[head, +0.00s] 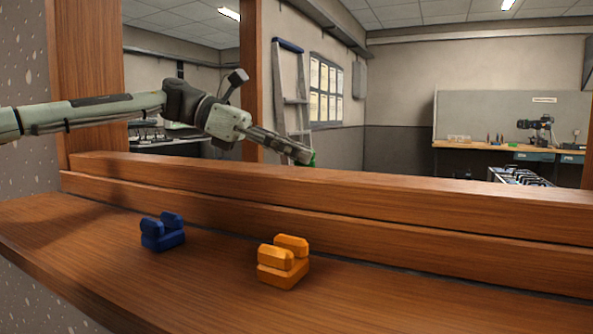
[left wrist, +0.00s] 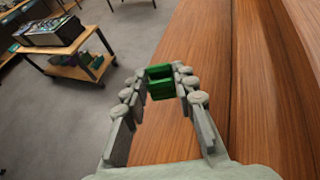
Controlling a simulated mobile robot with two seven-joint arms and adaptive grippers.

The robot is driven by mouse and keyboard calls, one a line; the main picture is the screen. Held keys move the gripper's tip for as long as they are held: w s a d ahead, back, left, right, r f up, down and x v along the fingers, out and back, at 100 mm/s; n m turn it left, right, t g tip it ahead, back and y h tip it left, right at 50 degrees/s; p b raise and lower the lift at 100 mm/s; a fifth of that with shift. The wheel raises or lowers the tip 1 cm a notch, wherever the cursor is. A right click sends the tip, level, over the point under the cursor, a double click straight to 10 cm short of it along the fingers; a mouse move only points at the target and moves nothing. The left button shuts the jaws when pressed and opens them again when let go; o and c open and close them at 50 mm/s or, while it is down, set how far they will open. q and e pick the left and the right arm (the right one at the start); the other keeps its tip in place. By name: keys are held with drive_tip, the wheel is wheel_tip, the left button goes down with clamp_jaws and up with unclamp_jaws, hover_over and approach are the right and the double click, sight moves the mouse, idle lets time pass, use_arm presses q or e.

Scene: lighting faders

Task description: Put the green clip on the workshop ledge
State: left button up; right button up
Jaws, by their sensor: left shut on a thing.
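The green clip (left wrist: 160,82) is between the fingertips of my left gripper (left wrist: 163,84) in the left wrist view. In the head view only a small green bit of the clip (head: 313,160) shows at the fingertips of my left gripper (head: 305,157), just above the top edge of the raised wooden sill. The gripper is shut on the clip. In the left wrist view a wooden ledge (left wrist: 205,45) runs below and right of the clip, with workshop floor to its left. The raised sill hides this ledge in the head view. My right gripper is not in view.
A blue clip (head: 162,233) and an orange clip (head: 283,264) sit on the near wooden ledge (head: 90,245). The raised sill (head: 420,200) runs across the opening, with a post (head: 251,60) beside my arm. A wheeled cart (left wrist: 70,50) stands on the workshop floor.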

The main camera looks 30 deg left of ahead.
use_arm(q)
wheel_tip(320, 180, down, 4)
drive_tip(key=shift+w+r, duration=0.1)
drive_tip(key=shift+r, duration=0.15)
drive_tip(key=shift+f, duration=0.35)
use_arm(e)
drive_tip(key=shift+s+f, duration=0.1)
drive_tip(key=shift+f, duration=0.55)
use_arm(q)
drive_tip(key=shift+f, duration=0.1)
drive_tip(key=o, duration=1)
drive_tip(key=shift+c, duration=0.2)
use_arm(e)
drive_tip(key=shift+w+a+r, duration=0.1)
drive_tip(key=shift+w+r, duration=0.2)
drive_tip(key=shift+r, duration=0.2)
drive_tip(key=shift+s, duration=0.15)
